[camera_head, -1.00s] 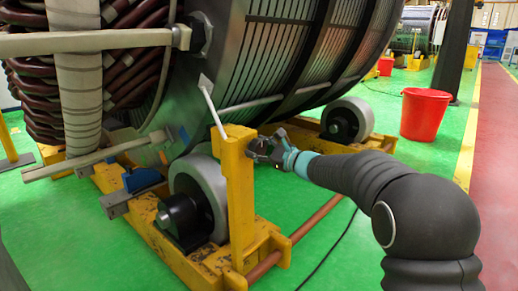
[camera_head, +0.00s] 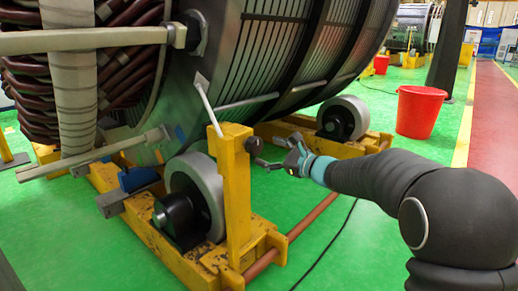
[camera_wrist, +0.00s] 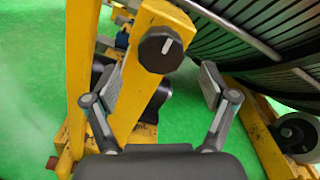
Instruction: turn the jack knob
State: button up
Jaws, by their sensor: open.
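The jack knob (camera_wrist: 161,49) is a round black knob with a white pointer line, on the upper part of a yellow post (camera_wrist: 147,20). In the wrist view the line tilts slightly to the right of upright. In the head view the knob (camera_head: 254,146) shows small on the right side of the post (camera_head: 236,175). My gripper (camera_head: 272,153) is just right of the knob and apart from it. In the wrist view my gripper (camera_wrist: 160,88) is open and empty, its two fingers spread below and to either side of the knob.
The large stator (camera_head: 270,50) rests on grey rollers (camera_head: 195,190) in a yellow frame (camera_head: 165,240). A thin white rod (camera_head: 208,108) leans near the post top. A red bucket (camera_head: 420,112) stands at the right. Green floor between is clear apart from a black cable.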

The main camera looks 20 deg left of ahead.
jog(key=v, duration=0.6)
jog(key=shift+a, duration=0.1)
